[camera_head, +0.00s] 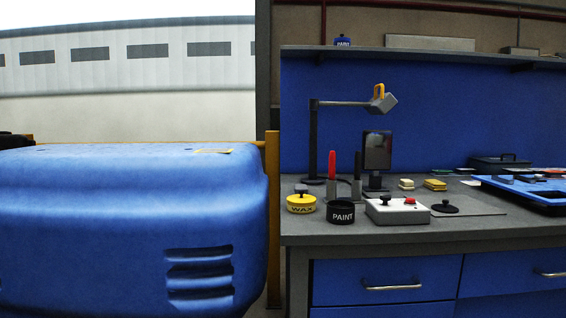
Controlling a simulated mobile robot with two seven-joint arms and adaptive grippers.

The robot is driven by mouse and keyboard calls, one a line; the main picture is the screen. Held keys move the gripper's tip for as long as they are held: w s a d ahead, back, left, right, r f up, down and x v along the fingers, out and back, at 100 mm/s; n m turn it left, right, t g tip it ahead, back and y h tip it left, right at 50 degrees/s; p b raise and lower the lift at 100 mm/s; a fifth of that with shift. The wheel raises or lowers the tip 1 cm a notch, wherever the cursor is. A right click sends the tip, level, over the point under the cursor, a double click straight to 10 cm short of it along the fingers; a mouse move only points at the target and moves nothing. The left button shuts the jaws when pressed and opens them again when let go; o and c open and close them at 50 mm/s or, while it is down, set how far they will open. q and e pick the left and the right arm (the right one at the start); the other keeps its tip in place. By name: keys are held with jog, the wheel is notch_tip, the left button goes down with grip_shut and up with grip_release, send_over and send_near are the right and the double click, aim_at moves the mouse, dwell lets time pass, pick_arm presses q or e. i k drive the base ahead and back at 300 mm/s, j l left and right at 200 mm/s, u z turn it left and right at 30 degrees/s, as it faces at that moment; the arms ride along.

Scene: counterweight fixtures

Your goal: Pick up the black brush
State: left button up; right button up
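A slim black upright item (357,166) stands in a small grey holder on the workbench; it may be the black brush, but its bristles cannot be made out. A similar red item (332,167) stands upright in a grey holder to its left. A black tin marked PAINT (341,213) stands in front of the two holders. Neither of my grippers is in view.
The grey bench (480,230) also carries a yellow WAX tin (301,204), a white box with knobs (397,212), a lamp (314,140) and a blue tray (525,190). A large blue body (110,220) fills the left side.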

aim_at(357, 165)
jog(key=l+u, duration=0.15)
jog(key=u, duration=0.35)
jog(key=l+u, duration=0.15)
jog(key=u, duration=0.3)
jog(key=l+u, duration=0.4)
jog(key=l, duration=0.15)
jog(key=k+l+u, duration=0.15)
jog(key=l+u, duration=0.2)
jog(key=l, duration=0.15)
jog(key=k+l+u, duration=0.1)
jog(key=l, duration=0.25)
jog(key=k+l+u, duration=0.15)
jog(key=l, duration=0.2)
jog(key=k+l+u, duration=0.1)
jog(key=l, duration=0.25)
jog(key=k, duration=0.1)
